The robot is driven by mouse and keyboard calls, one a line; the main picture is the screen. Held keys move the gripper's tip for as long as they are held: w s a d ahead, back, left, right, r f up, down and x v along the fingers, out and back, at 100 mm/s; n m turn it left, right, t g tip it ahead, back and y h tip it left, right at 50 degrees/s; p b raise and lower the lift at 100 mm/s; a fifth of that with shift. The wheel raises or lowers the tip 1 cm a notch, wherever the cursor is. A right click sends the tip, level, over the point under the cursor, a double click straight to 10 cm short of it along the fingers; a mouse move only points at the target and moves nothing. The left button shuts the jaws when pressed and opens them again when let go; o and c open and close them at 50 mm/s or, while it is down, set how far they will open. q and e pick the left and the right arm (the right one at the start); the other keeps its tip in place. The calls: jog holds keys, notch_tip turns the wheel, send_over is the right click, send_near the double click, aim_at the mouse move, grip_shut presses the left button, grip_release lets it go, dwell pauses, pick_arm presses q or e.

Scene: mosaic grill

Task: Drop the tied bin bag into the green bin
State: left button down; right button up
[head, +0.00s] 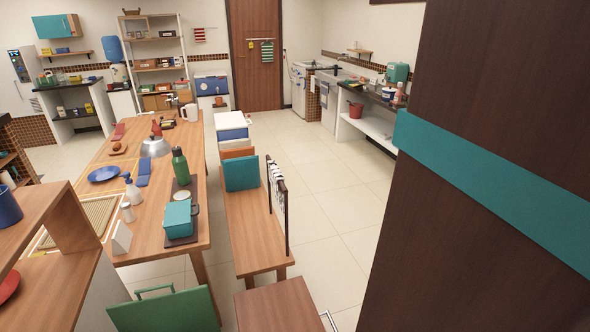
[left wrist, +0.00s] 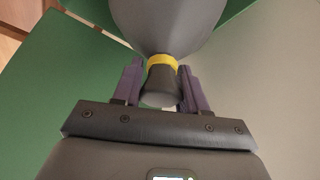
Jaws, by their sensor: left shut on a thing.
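In the left wrist view the dark grey bin bag (left wrist: 168,25) has a yellow tie (left wrist: 162,62) around its neck. My left gripper (left wrist: 160,85) is shut on the gathered neck just below the tie, with a purple finger on each side. Green panels (left wrist: 50,80), which look like part of the green bin, lie behind the bag to the left and at the upper right. I cannot tell whether the bag is over the bin's opening or touches it. The bag and both grippers are not visible in the head view.
In the head view a green panel with a handle-like loop (head: 165,312) stands at the bottom; I cannot tell if it is the bin. A long wooden table (head: 150,215) and a bench (head: 255,235) stand left of open tiled floor (head: 330,205). A dark brown panel (head: 480,230) blocks the right.

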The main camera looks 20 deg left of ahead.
pick_arm(q)
jog(key=shift+r, duration=0.1)
jog(key=c, duration=0.5)
grip_release()
jog(key=p+v, duration=0.7)
jog(key=v, duration=0.3)
jog(key=shift+s+d+r, duration=0.1)
jog(key=shift+d+r, duration=0.1)
jog(key=shift+r, duration=0.1)
